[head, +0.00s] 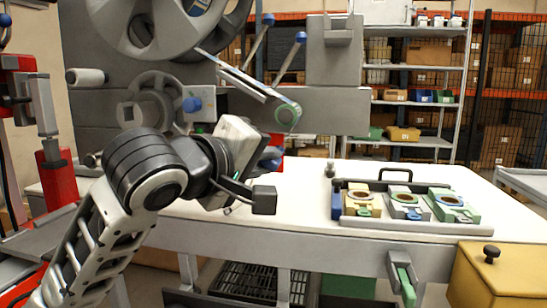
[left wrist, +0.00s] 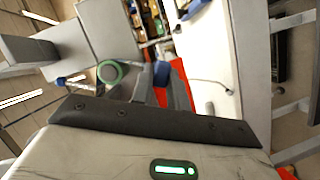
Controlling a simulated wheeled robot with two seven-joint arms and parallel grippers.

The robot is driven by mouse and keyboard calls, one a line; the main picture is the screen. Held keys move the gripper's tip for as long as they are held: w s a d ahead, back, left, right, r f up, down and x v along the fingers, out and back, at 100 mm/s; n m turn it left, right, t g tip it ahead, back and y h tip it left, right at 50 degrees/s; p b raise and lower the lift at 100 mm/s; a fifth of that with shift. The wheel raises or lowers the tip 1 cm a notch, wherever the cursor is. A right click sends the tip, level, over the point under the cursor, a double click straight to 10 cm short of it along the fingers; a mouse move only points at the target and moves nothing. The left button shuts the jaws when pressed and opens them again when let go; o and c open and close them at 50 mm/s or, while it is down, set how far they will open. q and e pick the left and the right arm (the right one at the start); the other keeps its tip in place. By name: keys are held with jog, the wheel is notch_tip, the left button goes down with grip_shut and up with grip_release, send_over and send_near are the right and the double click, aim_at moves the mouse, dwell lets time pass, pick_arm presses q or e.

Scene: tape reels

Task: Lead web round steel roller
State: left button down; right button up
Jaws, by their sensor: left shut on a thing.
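My left gripper (left wrist: 160,88) is shut, with a blue piece showing at its fingertips in the left wrist view; the held part is mostly hidden. In the head view my wrist hides most of the gripper, which is below the green-ringed roller (head: 288,114). That roller also shows in the left wrist view (left wrist: 111,72), beside the fingers and apart from them. A pale strip (head: 238,78) slants from the big grey reel (head: 160,22) down towards this roller. A light cylindrical roller (head: 86,76) sticks out at the far left. I cannot tell which roller is steel.
The white table (head: 300,190) is clear in the middle. A tray (head: 408,226) with yellow, grey and green blocks lies at its right. A yellow box (head: 498,272) stands front right. Blue-tipped levers (head: 290,54) and a grey block (head: 334,50) stick out above the arm.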

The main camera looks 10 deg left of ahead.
jog(key=shift+d+f, duration=0.1)
jog(key=shift+f, duration=0.15)
jog(key=shift+r, duration=0.1)
